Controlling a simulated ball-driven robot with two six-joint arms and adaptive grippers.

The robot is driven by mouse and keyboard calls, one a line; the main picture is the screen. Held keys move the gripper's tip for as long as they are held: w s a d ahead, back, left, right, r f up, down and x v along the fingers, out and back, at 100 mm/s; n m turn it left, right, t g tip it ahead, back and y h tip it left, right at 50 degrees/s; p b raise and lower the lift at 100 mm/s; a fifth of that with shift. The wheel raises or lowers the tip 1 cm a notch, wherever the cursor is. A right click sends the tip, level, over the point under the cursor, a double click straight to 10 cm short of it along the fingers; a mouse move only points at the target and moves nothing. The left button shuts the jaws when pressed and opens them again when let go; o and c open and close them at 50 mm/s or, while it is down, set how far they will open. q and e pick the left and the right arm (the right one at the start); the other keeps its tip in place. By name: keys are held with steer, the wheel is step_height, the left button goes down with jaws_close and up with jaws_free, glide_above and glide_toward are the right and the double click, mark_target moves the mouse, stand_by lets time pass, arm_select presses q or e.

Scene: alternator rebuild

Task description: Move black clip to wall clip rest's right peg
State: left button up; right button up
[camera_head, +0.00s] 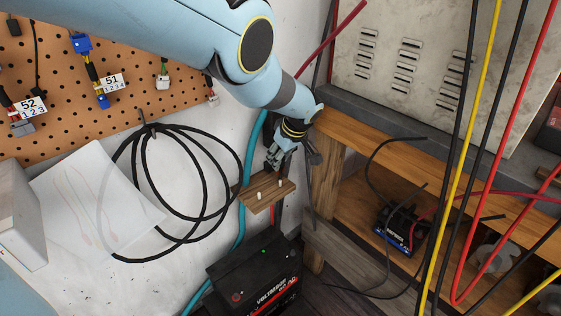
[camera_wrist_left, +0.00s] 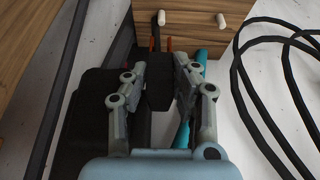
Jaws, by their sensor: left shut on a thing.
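My left gripper (camera_head: 276,168) is shut on the black clip (camera_wrist_left: 158,82), whose dark body shows between the fingers in the wrist view. In the head view the clip is hard to tell from the dark fingers. The wall clip rest (camera_head: 262,205) is a small wooden block with two pale pegs; it also shows in the wrist view (camera_wrist_left: 193,40). The gripper is close by the right peg (camera_head: 280,183), at the rest's upper right side. The left peg (camera_head: 259,196) is bare. I cannot tell whether the clip touches the rest. My right gripper is out of view.
A black battery (camera_head: 250,278) stands below the rest. A coiled black cable (camera_head: 150,190) hangs on the white wall to the left. A wooden bench (camera_head: 400,160) is to the right, with several loose cables. A teal cable (camera_head: 240,215) runs behind the rest.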

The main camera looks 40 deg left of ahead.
mark_target(282, 165)
arm_select(q)
steer(key=shift+f+b, duration=0.45)
steer(key=shift+f, duration=0.5)
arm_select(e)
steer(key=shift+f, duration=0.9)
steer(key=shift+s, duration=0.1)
arm_select(q)
steer(key=shift+f+b, duration=1)
steer(key=shift+f, duration=0.2)
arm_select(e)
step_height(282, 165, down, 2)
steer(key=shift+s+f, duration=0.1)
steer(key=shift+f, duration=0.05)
arm_select(q)
steer(key=o, duration=0.9)
steer(key=shift+r, duration=0.1)
step_height(282, 165, up, 9)
steer(key=p, duration=0.7)
steer(key=shift+p, duration=0.4)
steer(key=shift+f, duration=0.25)
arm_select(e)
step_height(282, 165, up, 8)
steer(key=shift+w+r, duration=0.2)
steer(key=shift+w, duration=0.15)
